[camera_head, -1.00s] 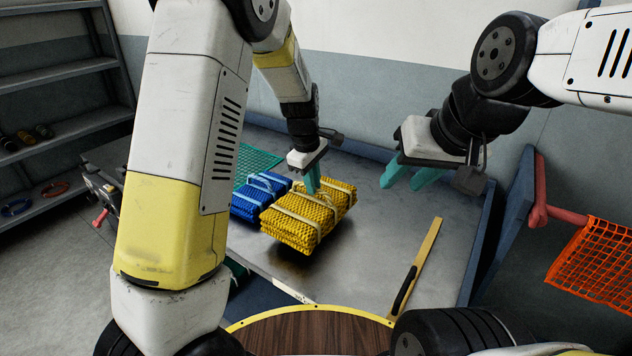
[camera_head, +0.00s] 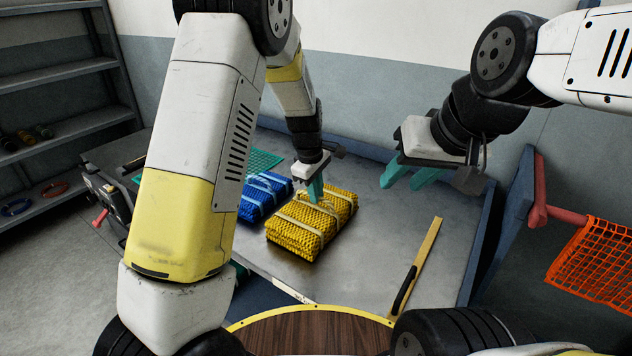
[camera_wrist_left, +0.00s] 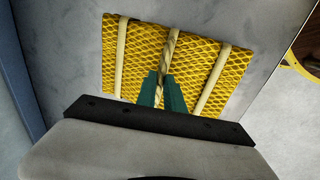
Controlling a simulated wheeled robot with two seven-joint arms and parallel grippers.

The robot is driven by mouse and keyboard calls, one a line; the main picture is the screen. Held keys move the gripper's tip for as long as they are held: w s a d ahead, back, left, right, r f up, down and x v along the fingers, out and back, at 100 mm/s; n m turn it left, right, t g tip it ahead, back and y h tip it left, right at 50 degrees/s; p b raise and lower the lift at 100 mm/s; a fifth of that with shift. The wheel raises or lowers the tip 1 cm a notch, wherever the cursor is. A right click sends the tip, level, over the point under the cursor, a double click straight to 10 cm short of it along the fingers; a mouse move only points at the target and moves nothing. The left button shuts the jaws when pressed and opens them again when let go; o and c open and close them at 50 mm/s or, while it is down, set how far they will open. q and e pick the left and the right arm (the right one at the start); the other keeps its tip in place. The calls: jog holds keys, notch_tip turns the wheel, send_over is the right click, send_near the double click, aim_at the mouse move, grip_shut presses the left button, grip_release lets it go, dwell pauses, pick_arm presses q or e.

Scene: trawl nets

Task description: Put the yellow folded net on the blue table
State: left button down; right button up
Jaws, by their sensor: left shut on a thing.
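The yellow folded net (camera_head: 308,228), bound with pale straps, sits on or just above the grey top of the blue-edged table (camera_head: 375,235), near its middle. My left gripper (camera_head: 315,195) is above the net, shut on its pale rope handle. In the left wrist view the net (camera_wrist_left: 205,62) lies under the fingers (camera_wrist_left: 163,80), with the rope between them. My right gripper (camera_head: 408,178) is open and empty, to the right of the net over the table's back part.
A blue folded net (camera_head: 262,197) lies close left of the yellow one, with a green net (camera_head: 262,163) behind it. A yellow straight bar (camera_head: 420,260) with a black handle lies at the right. An orange net (camera_head: 595,265) hangs further right. Bare tabletop lies between bar and yellow net.

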aim_at(311, 213)
pick_arm(q)
jog(key=c, duration=1.5)
grip_release()
jog(key=shift+o, duration=0.2)
notch_tip(311, 213, up, 12)
jog(key=s+a, duration=0.1)
jog(key=s, duration=0.1)
jog(key=s+a+r+m+t+h, duration=0.2)
jog(key=s+a+r+m, duration=0.3)
jog(key=s+a+r, duration=0.5)
jog(key=s+a+m+t+y, duration=0.1)
jog(key=s+m, duration=0.5)
jog(key=s, duration=0.9)
jog(key=shift+a+r+m+t, duration=0.25)
jog(key=shift+a+m+t, duration=0.15)
jog(key=shift+a+t, duration=0.5)
jog(key=shift+s+a, duration=0.1)
jog(key=shift+a, duration=0.1)
